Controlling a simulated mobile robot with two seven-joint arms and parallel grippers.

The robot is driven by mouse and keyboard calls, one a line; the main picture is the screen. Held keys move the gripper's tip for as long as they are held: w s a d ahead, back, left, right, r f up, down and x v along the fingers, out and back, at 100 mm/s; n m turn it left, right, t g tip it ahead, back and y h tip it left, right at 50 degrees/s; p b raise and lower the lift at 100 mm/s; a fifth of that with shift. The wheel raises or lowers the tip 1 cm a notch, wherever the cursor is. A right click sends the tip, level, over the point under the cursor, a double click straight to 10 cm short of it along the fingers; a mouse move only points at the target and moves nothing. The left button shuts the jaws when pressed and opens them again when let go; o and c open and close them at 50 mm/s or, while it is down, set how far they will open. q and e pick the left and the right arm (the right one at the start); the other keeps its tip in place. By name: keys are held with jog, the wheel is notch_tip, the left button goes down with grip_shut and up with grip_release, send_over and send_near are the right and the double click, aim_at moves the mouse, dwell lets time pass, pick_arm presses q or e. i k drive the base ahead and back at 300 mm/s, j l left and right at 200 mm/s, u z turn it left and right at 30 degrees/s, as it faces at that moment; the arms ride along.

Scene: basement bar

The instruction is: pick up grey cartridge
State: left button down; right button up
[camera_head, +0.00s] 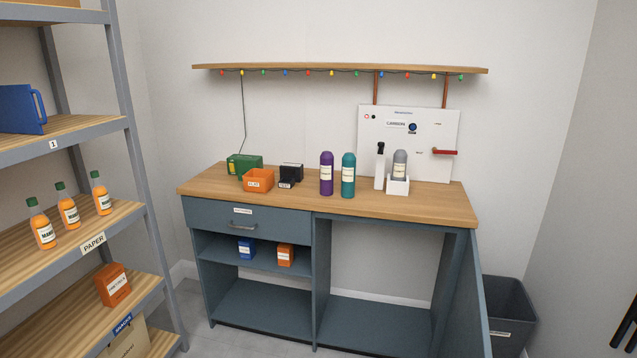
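The grey cartridge (400,164) is a grey cylinder with a rounded top and a pale label. It stands upright in a white holder (398,186) on the right part of the wooden counter, in front of a white board; its lower end is hidden by the holder. A purple cartridge (326,173) and a teal cartridge (348,175) of similar shape stand upright on the counter to its left.
A white bottle with a black top (380,167) stands just left of the holder. An orange bin (258,180), a green box and black boxes sit on the counter's left part. Shelving (118,130) stands at left. A dark bin (509,313) stands on the floor at right.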

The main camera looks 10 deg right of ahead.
aim_at(400, 157)
jog(key=i+j+u, duration=0.1)
jog(key=i, duration=0.5)
jog(key=i+j, duration=0.25)
jog(key=i, duration=0.35)
jog(key=j+u, duration=0.05)
